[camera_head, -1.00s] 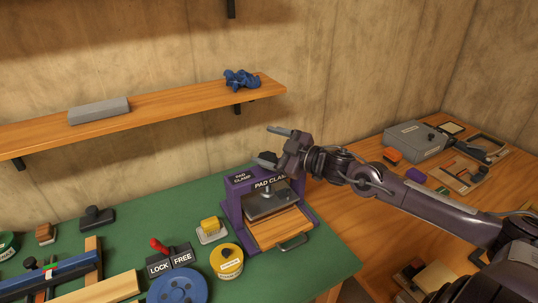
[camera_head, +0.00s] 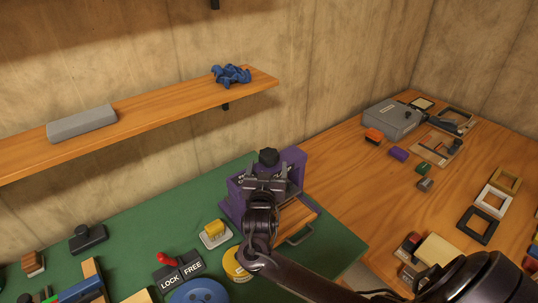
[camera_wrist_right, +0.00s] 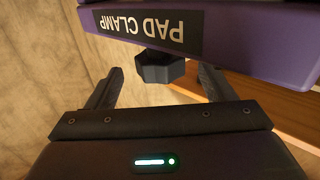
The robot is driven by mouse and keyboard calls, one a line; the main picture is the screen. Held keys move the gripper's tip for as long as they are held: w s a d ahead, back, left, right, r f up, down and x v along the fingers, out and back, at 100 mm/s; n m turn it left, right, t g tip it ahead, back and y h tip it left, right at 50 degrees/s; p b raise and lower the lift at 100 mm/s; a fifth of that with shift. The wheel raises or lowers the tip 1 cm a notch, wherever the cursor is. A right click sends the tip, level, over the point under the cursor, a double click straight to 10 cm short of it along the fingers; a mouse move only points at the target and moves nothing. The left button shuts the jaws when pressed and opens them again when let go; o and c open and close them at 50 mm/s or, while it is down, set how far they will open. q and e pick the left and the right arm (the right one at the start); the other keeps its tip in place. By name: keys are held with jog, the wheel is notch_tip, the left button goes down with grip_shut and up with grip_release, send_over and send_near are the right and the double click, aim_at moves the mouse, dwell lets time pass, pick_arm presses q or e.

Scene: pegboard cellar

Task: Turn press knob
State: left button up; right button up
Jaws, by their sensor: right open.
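The purple press (camera_head: 294,163), labelled PAD CLAMP, stands on the green bench top. Its dark faceted knob (camera_head: 268,157) sits on top and also shows in the right wrist view (camera_wrist_right: 160,68). My right gripper (camera_head: 266,172) is open in front of the knob. In the right wrist view the two fingers (camera_wrist_right: 158,90) point toward the knob from either side, with a gap on both sides and no contact visible. My arm hides much of the press front. My left gripper is not in view.
A shelf (camera_head: 150,119) is above. A wooden table (camera_head: 360,190) with frames and blocks is at right.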

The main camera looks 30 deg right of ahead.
aim_at(269, 164)
jog(key=p+x, duration=0.1)
jog(key=x, duration=0.3)
jog(key=shift+r, duration=0.1)
jog(key=shift+w+d, duration=0.3)
jog(key=shift+w, duration=0.15)
jog(key=c, duration=1)
jog(key=shift+o, duration=0.2)
jog(key=shift+s+n+t+y, duration=0.1)
jog(key=shift+n+t+y, duration=0.2)
jog(key=shift+y, duration=0.1)
